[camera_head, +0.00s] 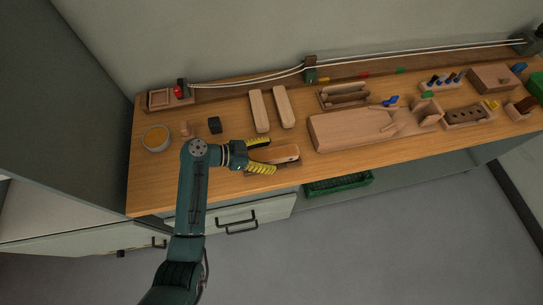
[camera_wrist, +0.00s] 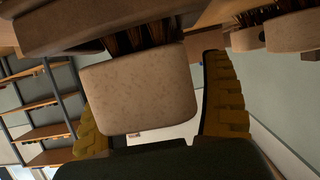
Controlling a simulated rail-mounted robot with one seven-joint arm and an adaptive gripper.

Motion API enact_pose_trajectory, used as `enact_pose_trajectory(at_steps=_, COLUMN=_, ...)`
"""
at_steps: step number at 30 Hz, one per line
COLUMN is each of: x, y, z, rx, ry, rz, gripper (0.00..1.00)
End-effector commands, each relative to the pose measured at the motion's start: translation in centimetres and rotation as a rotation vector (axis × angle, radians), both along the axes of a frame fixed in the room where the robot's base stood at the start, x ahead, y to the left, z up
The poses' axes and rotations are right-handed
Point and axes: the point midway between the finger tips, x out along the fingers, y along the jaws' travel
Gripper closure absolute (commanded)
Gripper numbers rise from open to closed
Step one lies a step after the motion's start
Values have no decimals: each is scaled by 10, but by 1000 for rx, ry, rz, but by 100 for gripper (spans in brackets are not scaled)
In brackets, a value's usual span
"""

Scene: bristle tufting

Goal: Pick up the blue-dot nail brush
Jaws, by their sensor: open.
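A wooden brush (camera_head: 284,153) lies at the front edge of the bench on a dark base. My gripper (camera_head: 270,156) is open, with one yellow-padded finger on each side of the brush's near end. In the wrist view, a pale block end (camera_wrist: 140,88) with dark bristles fills the space between the fingers of my gripper (camera_wrist: 158,110). A gap shows at the right finger; contact on the left cannot be told. No blue dot shows on this brush in either view, so I cannot tell whether it is the blue-dot nail brush.
Two long pale wooden pieces (camera_head: 259,111) lie behind the brush. A large wooden block (camera_head: 345,130) stands to the right. A green crate (camera_head: 338,184) is below the bench edge.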

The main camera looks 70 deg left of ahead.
Motion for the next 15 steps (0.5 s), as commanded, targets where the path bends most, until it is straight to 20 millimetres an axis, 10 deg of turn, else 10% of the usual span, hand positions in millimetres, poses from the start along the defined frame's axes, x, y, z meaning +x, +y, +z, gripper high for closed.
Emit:
enact_pose_trajectory(at_steps=5, x=0, y=0, z=1, rx=0, ry=0, rz=1, gripper=24)
enact_pose_trajectory(at_steps=15, x=-1, y=0, z=1, rx=0, ry=0, rz=1, gripper=89)
